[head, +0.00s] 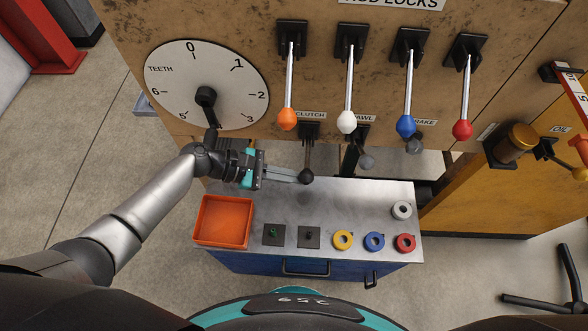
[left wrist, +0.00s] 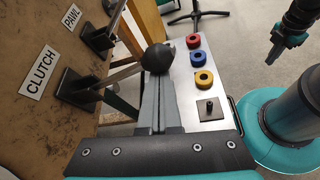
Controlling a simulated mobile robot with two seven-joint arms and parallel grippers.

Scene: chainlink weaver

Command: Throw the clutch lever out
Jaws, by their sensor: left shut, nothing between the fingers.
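The clutch lever (head: 308,152) hangs from a black bracket beside the CLUTCH label on the panel and ends in a dark ball knob (head: 306,177). My left gripper (head: 302,176) is shut and empty, its fingertips at the knob; whether they touch it I cannot tell. In the left wrist view the knob (left wrist: 158,58) sits just beyond the tips of the closed fingers (left wrist: 161,88), and the CLUTCH label (left wrist: 40,72) is at the left. What looks like my right gripper (left wrist: 275,52) shows small at the upper right there; its jaws are unclear.
The pawl lever (head: 366,160) and brake lever (head: 414,145) hang to the right. Rod lock levers with orange (head: 288,120), white, blue and red knobs hang above. A TEETH dial (head: 180,85) is at left. The metal bench (head: 290,205) below carries an orange tray (head: 224,243) and several rings.

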